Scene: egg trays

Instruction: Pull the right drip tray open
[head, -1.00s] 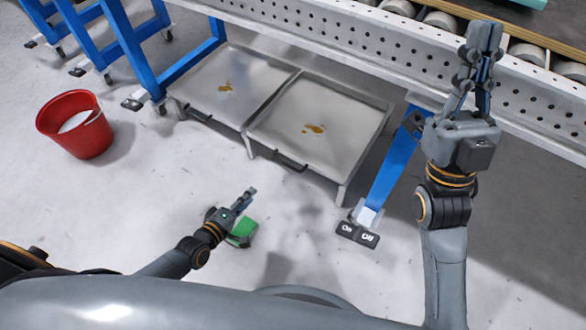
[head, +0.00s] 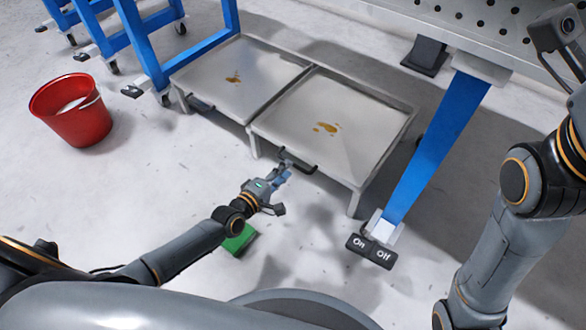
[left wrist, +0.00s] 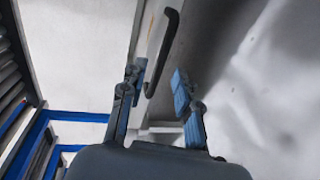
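The right drip tray (head: 350,150) is a grey metal tray on short legs with a brown-yellow spill on it. Its dark bar handle (head: 298,163) is on the front edge. My left gripper (head: 282,175) is at this handle. In the left wrist view the left gripper (left wrist: 158,84) is open, and the near end of the handle (left wrist: 165,48) lies between its two fingertips, with no clear contact. The left drip tray (head: 215,90) stands beside it, also with a spill.
A red bucket (head: 72,112) stands on the floor at the left. A green object (head: 238,242) lies partly behind my left arm. A blue leg (head: 432,150) and an On/Off pedal (head: 370,250) are right of the trays. The floor before the trays is mostly clear.

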